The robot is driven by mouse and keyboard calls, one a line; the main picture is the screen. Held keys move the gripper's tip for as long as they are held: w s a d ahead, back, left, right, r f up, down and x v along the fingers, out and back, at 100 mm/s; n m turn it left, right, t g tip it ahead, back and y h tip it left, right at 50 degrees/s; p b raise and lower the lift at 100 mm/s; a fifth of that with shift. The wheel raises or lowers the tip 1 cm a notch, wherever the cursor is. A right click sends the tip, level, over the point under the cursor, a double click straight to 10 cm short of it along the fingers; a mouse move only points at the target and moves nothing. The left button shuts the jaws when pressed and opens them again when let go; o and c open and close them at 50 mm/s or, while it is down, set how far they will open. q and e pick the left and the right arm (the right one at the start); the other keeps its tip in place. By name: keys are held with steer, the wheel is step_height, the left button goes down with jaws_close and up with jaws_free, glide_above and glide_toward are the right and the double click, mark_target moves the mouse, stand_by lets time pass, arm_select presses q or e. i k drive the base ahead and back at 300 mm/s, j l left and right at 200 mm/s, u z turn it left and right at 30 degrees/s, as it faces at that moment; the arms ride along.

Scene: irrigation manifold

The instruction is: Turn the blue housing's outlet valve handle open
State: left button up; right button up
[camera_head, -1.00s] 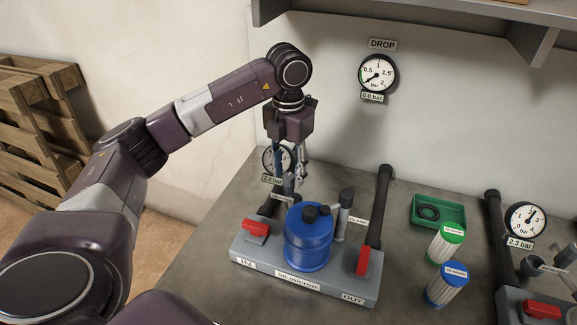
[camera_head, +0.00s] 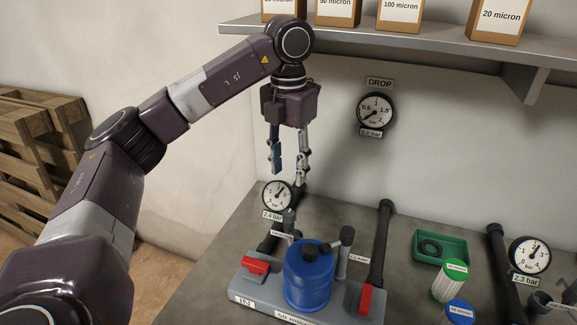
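The blue housing (camera_head: 308,277) stands upright on a grey base (camera_head: 345,316) on the bench. The red handle on the outlet side (camera_head: 366,300) is at its right and points along the pipe's line towards the front. The red inlet handle (camera_head: 255,266) is at its left, lying crosswise near the IN label. My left gripper (camera_head: 289,172) hangs fingers down above and behind the housing, beside the left gauge. Its two fingers are apart with nothing between them. It touches neither handle. My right gripper is not in view.
A green tray (camera_head: 462,256) with a black ring and two cartridges, green-topped (camera_head: 447,284) and blue-topped (camera_head: 459,313), stand to the right. The left gauge (camera_head: 277,196) is close to my gripper. A shelf (camera_head: 400,48) with boxes overhangs the back.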

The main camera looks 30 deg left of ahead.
mark_target(363, 305)
steer(key=k, duration=2)
